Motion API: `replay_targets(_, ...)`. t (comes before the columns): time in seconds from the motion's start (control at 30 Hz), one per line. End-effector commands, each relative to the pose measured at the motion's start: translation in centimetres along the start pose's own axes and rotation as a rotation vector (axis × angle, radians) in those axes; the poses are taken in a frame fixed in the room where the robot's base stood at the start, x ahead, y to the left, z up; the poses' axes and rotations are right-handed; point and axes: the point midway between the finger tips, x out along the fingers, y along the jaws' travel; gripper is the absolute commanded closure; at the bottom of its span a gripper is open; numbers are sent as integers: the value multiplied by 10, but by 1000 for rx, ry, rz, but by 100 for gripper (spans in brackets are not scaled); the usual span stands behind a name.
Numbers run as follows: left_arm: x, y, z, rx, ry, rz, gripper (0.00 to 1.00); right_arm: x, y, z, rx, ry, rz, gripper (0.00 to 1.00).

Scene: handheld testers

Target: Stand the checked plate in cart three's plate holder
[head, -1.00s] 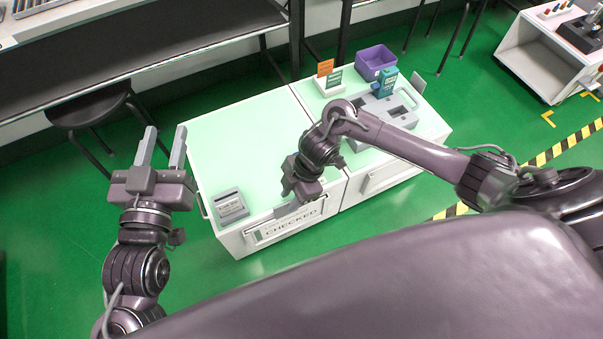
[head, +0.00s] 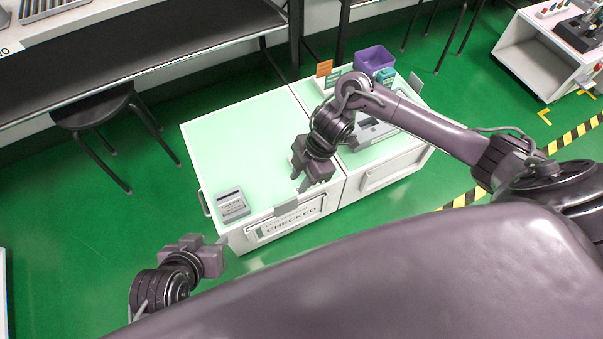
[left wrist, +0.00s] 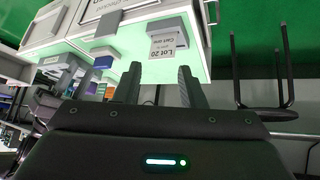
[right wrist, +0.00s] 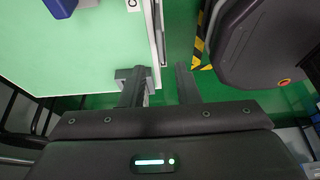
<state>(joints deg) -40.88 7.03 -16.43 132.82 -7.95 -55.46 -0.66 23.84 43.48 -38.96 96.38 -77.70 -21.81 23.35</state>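The white plate lettered CHECKED (head: 291,229) stands in a holder on the front face of the left green-topped cart (head: 235,150). A grey block (head: 287,207) sits at the cart's edge above it and also shows in the right wrist view (right wrist: 126,74). My right gripper (head: 303,186) is open above the cart's front edge, apart from the plate. Its spread fingers show in the right wrist view (right wrist: 159,76). My left gripper (head: 221,246) is low at the cart's front left. Its fingers are spread and empty in the left wrist view (left wrist: 158,82).
A grey box (head: 231,204) on the cart's front left corner bears a label reading Lot 20, Cart one, in the left wrist view. A purple bin (head: 373,59) and an orange card (head: 324,67) stand at the back right. A stool (head: 92,108) is left of the cart.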

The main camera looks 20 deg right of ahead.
Motion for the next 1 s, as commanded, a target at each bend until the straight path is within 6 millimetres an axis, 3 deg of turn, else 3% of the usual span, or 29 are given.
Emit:
replay_targets(0.13, 0, 1, 12, -1, -50, 3, 64, -2, -1, -3, -1, 6, 2, 71)
replay_targets(0.23, 0, 1, 14, -1, -60, 4, 64, 11, -7, -23, -8, 46, 25, 71)
replay_targets(0.4, 0, 1, 14, -2, -60, 3, 64, 44, -29, -105, 48, 212, 162, 71)
replay_targets(0.5, 0, 1, 14, -1, -59, 3, 64, 43, -38, -149, 180, 305, 274, 71)
replay_targets(0.57, 0, 1, 14, -2, -59, 3, 64, 37, -42, -162, 293, 338, 333, 71)
replay_targets(0.67, 0, 1, 14, -1, -59, 3, 64, 22, -49, -161, 514, 351, 410, 71)
replay_targets(0.83, 0, 1, 14, -1, -58, 3, 64, 3, -69, -124, 861, 294, 468, 71)
replay_targets(1.0, 0, 1, 14, -1, -58, 3, 64, -6, -88, -96, 1039, 235, 477, 71)
